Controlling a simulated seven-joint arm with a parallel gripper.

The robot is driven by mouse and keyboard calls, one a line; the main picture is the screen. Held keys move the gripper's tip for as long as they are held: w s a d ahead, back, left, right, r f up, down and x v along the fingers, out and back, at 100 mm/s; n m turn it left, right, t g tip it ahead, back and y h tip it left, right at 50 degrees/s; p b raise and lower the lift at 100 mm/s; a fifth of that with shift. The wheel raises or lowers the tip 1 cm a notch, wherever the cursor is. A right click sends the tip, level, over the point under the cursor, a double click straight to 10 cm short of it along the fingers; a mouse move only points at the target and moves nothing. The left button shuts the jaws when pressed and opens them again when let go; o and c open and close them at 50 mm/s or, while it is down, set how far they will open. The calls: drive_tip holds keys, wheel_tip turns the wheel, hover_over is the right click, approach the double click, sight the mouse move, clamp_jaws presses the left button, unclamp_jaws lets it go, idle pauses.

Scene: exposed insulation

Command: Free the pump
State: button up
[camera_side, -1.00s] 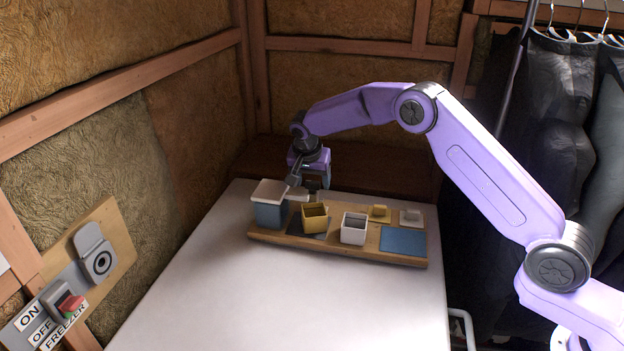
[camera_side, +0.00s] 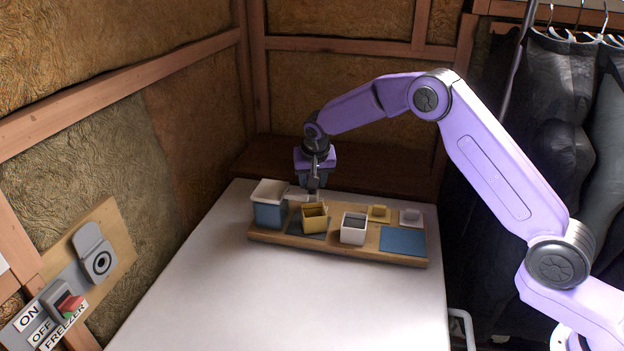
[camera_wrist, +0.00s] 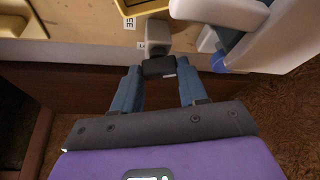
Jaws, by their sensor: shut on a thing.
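A small grey block with a dark end piece (camera_wrist: 158,67) stands at the edge of the wooden board in the wrist view. A partly hidden label ending in "EE" (camera_wrist: 128,22) lies beyond it, with another partly covered label close to the block. My gripper (camera_wrist: 159,72) is shut on the dark end piece, one blue finger on each side. In the side view my gripper (camera_side: 315,190) is low at the board's back edge, right of the blue box (camera_side: 269,212), and hides the block. I cannot tell which thing is the pump.
The wooden board (camera_side: 340,252) on the white table (camera_side: 270,300) carries the blue box, a yellow box (camera_side: 315,218), a white box (camera_side: 353,232), small lids and a blue pad (camera_side: 402,241). A freezer switch panel (camera_side: 65,300) is at left. The table's front is clear.

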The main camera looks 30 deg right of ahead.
drive_tip(key=n+y, duration=0.1)
drive_tip(key=n, duration=0.3)
drive_tip(key=shift+d+y, duration=0.15)
drive_tip(key=shift+y, duration=0.25)
drive_tip(key=shift+n+y, duration=0.5)
drive_tip(key=shift+n, duration=1.3)
drive_tip(key=o, duration=1.1)
drive_tip(key=shift+c, duration=0.2)
drive_tip(key=v, duration=1.7)
drive_tip(key=shift+s+d, duration=0.2)
drive_tip(key=shift+d, duration=0.05)
drive_tip(key=shift+s+r, duration=0.1)
drive_tip(key=shift+r, duration=0.05)
